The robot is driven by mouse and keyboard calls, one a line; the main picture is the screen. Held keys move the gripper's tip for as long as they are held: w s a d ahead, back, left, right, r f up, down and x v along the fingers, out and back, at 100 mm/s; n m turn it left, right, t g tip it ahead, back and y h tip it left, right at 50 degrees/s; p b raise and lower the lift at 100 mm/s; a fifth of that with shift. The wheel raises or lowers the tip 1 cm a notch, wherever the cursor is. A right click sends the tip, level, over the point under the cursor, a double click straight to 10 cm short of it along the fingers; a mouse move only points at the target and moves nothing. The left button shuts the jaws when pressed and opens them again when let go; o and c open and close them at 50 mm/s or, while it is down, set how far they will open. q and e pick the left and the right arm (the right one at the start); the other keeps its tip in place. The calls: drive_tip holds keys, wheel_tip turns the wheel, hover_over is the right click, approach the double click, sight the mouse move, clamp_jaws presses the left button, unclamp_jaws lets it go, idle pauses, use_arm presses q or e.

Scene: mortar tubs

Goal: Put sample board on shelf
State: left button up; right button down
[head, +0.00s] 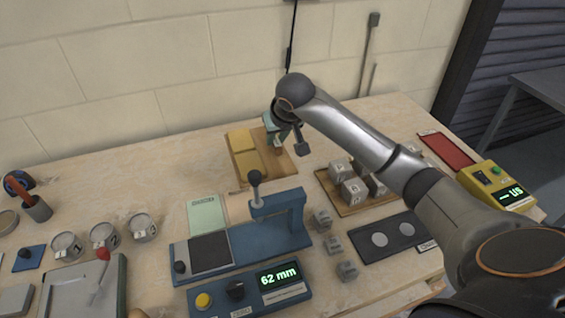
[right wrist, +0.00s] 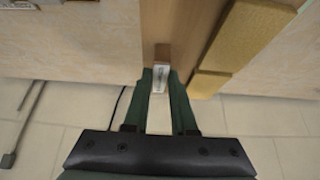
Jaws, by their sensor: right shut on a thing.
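The wooden sample board (head: 286,163) with yellow blocks on it is at the back of the bench, near the wall. It appears to lie flat, though I cannot tell whether it touches the bench. My right gripper (head: 277,138) is at its far right end. In the right wrist view the green fingers (right wrist: 161,80) are shut on a small brown tab with a white label, at the edge of the board (right wrist: 180,30). The yellow blocks (right wrist: 245,35) are beside the fingers. I cannot make out a shelf for certain. My left gripper is not in view.
A blue press (head: 284,211) and its 62 mm display box (head: 250,290) stand in front of the board. A tray of grey cubes (head: 350,205) is to the right, under my right arm. Numbered cups (head: 105,235) stand left. The back left bench is clear.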

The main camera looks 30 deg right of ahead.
drive_tip(key=w+d+f, duration=0.1)
drive_tip(key=d+f, duration=0.1)
drive_tip(key=d, duration=0.1)
drive_tip(key=w+d+f, duration=0.1)
drive_tip(key=d+f, duration=0.2)
drive_tip(key=w+d+f, duration=0.1)
drive_tip(key=d+f, duration=0.1)
drive_tip(key=d, duration=0.1)
drive_tip(key=shift+w+f, duration=0.2)
drive_tip(key=shift+f, duration=0.1)
drive_tip(key=shift+d+f, duration=0.15)
drive_tip(key=shift+f, duration=1.45)
drive_tip(key=shift+f, duration=0.1)
drive_tip(key=c, duration=1.1)
unclamp_jaws()
drive_tip(key=shift+f, duration=0.1)
drive_tip(key=o, duration=0.4)
